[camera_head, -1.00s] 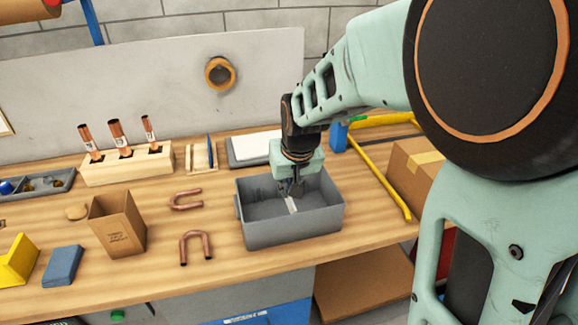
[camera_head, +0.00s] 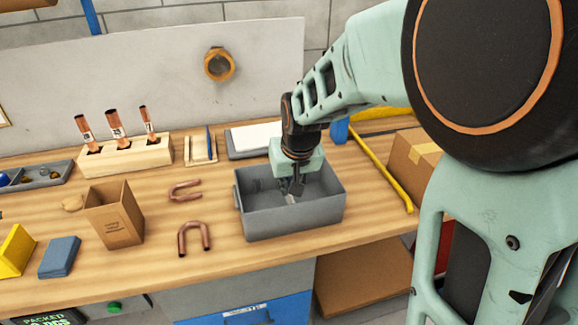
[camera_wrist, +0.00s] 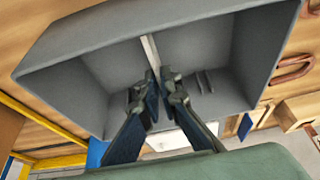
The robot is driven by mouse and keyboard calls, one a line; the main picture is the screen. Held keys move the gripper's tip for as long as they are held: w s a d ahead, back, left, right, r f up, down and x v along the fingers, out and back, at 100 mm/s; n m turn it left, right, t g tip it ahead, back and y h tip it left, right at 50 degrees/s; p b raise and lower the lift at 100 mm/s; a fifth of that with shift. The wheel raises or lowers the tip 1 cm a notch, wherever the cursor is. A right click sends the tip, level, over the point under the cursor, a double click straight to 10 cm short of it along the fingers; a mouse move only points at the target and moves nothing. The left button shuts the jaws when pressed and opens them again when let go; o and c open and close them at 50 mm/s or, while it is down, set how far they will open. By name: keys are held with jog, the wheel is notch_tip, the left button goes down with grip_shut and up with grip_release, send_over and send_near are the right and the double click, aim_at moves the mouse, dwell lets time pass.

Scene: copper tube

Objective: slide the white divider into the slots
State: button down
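The white divider (camera_wrist: 150,52) shows as a thin pale strip, nearly edge-on, inside the grey bin (camera_wrist: 60,50) in the wrist view. Its near end lies between my fingertips (camera_wrist: 160,82), which are close together on it. In the head view my gripper (camera_head: 295,189) points down inside the grey bin (camera_head: 292,221), and a small pale part of the divider (camera_head: 291,199) shows below the fingers. A ribbed slot (camera_wrist: 205,82) shows on the bin wall to the right of the fingers in the wrist view. Whether the divider sits in any slot is not visible.
Two copper U-bends (camera_head: 194,239) lie left of the bin, with a cardboard box (camera_head: 114,215) beyond them. A wooden block (camera_head: 125,155) holds copper tubes. A yellow bar (camera_head: 380,177) and a carton (camera_head: 413,158) are on the right.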

jog(key=shift+f+b, duration=0.85)
jog(key=shift+f, duration=0.25)
jog(key=c, duration=2.1)
grip_release()
jog(key=v, duration=0.7)
jog(key=shift+s+r, duration=0.15)
jog(key=shift+r, duration=0.1)
